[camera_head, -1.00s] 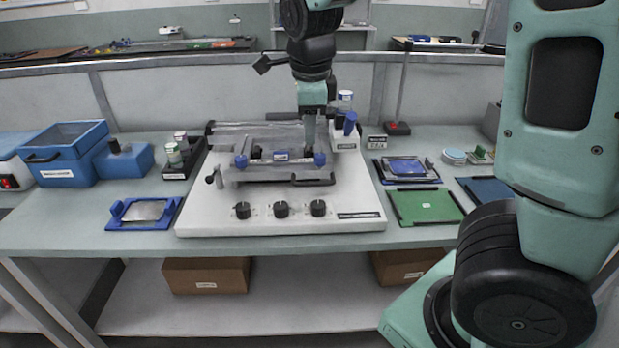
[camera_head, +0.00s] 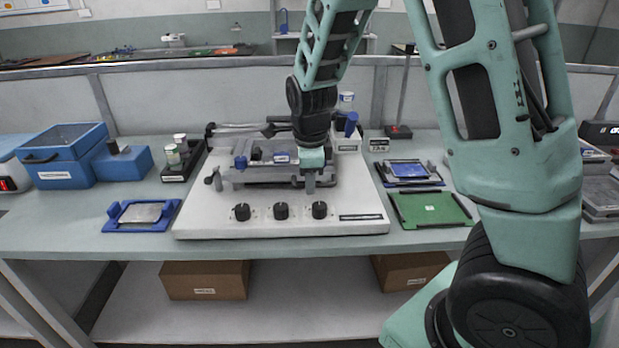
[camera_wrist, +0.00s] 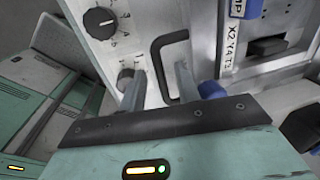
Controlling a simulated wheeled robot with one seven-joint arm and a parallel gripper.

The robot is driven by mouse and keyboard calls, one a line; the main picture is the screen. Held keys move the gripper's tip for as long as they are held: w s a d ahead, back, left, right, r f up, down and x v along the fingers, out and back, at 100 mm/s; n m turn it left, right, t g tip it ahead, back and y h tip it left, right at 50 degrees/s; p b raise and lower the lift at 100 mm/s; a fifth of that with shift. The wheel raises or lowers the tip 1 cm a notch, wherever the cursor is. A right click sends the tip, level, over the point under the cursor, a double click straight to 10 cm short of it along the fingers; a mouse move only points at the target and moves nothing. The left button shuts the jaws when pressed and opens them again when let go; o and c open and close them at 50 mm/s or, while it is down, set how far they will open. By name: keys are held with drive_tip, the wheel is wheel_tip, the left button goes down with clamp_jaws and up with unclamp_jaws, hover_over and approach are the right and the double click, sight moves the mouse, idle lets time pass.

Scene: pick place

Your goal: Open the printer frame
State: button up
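The printer (camera_head: 215,222) is a pale base plate with black dials, in the middle of the table. Its grey frame (camera_head: 265,175) lies low over the base and carries blue knobs. My gripper (camera_head: 310,188) points down at the frame's front right part. In the wrist view its two fingers (camera_wrist: 161,72) stand apart, with a black loop handle (camera_wrist: 157,58) showing between them. I cannot tell whether either finger touches the handle. In the head view my gripper hides the handle and the right knob. A blue knob (camera_wrist: 212,90) shows beside the right finger in the wrist view.
Left of the printer are a blue-framed plate (camera_head: 142,214), a bottle rack (camera_head: 180,166) and blue boxes (camera_head: 70,158). To the right are a green board (camera_head: 430,208) and a blue screen-like item (camera_head: 408,170). The front table strip is clear.

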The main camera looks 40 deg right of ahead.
clamp_jaws()
drive_tip(key=shift+r, duration=0.15)
